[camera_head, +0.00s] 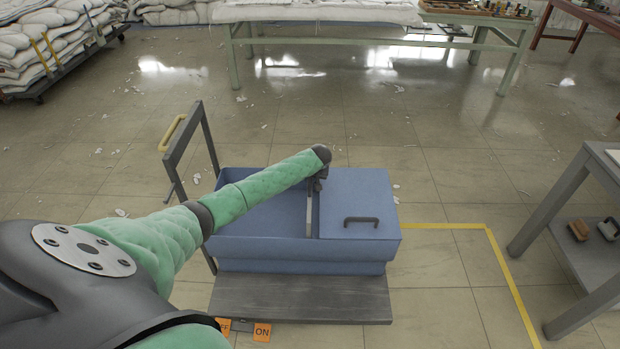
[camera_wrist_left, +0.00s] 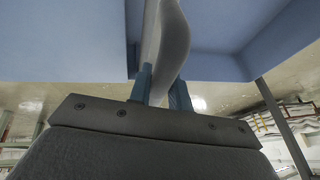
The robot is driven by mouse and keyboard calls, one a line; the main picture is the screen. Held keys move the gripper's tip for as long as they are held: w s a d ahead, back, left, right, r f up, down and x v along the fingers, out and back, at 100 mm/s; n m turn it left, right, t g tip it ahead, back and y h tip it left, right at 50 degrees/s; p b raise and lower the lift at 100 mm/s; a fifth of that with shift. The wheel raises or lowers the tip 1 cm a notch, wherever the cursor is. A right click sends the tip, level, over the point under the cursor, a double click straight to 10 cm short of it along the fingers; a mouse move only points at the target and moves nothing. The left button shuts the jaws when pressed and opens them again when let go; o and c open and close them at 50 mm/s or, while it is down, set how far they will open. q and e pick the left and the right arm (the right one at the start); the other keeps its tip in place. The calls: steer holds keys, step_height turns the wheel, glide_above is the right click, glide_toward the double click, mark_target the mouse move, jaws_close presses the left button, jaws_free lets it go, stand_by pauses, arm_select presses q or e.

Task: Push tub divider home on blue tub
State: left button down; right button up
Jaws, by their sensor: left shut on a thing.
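The blue tub (camera_head: 285,252) sits on a low flatbed trolley. Its left part is open and a flat blue cover with a dark handle (camera_head: 361,221) closes its right part. The grey tub divider (camera_head: 309,217) shows as a narrow upright strip between the two parts. My left gripper (camera_head: 318,185) is over the tub near the divider's far end. In the left wrist view my gripper (camera_wrist_left: 161,88) is shut on a pale grey piece of the divider (camera_wrist_left: 165,45). The divider's lower edge and its seating are hidden. My right gripper is not in view.
The trolley deck (camera_head: 300,298) shows in front of the tub, with its upright handle (camera_head: 175,150) at left. A grey table (camera_head: 550,205) stands at right. A green bench (camera_head: 380,42) and a duvet heap (camera_head: 45,45) are behind. Yellow tape marks the floor.

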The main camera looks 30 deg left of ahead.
mark_target(310, 192)
arm_select(q)
steer(key=shift+f+b, duration=2.35)
steer(key=shift+f, duration=2.9)
steer(key=c, duration=1.2)
jaws_free()
steer(key=v, duration=0.7)
steer(key=shift+d+r+b, duration=0.15)
steer(key=shift+r+b, duration=0.15)
steer(key=shift+r, duration=0.1)
